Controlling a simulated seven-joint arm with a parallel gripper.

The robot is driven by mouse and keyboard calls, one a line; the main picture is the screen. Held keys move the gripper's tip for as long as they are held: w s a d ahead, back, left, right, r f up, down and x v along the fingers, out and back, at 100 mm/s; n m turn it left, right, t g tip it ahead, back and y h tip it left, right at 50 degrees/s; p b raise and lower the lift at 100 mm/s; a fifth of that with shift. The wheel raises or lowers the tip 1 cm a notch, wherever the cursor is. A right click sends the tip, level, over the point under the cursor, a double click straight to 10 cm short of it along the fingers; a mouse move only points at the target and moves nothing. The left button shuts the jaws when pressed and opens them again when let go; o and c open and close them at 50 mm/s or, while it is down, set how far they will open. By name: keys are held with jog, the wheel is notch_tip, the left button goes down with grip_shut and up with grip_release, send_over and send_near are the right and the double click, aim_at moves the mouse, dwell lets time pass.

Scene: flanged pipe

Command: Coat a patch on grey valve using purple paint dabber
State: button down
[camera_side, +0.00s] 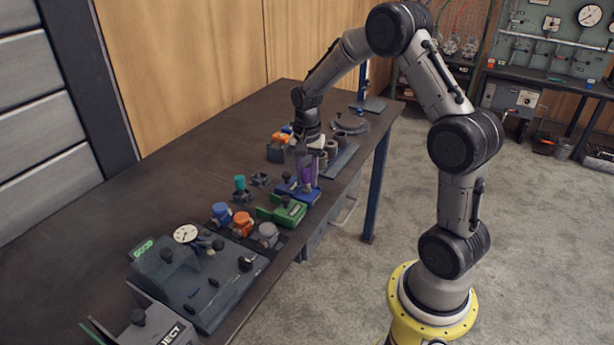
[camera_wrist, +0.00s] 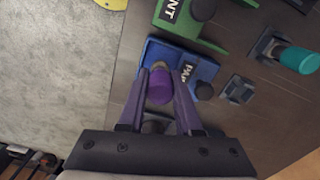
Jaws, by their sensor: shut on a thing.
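My gripper (camera_side: 307,172) is shut on the purple paint dabber (camera_side: 307,174) and holds it upright over the blue paint tray (camera_side: 287,189). In the wrist view the purple dabber (camera_wrist: 160,88) sits between the two fingers of my gripper (camera_wrist: 160,88), with the blue tray (camera_wrist: 203,68) behind it. I cannot tell whether the dabber's lower end touches the tray. The grey valve (camera_side: 268,232) stands nearer the camera in the side view, at the end of a row with a blue valve (camera_side: 222,213) and an orange valve (camera_side: 242,222).
A green paint tray (camera_side: 283,212) lies between the blue tray and the valves. A teal dabber (camera_side: 240,184) stands in a holder beside an empty holder (camera_side: 260,180). The bench's left side is clear.

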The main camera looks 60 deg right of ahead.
aim_at(306, 171)
jog(key=shift+f, duration=0.5)
dwell(1.2)
jog(key=shift+r, duration=0.1)
jog(key=shift+r, duration=3.5)
jog(key=shift+a, duration=0.1)
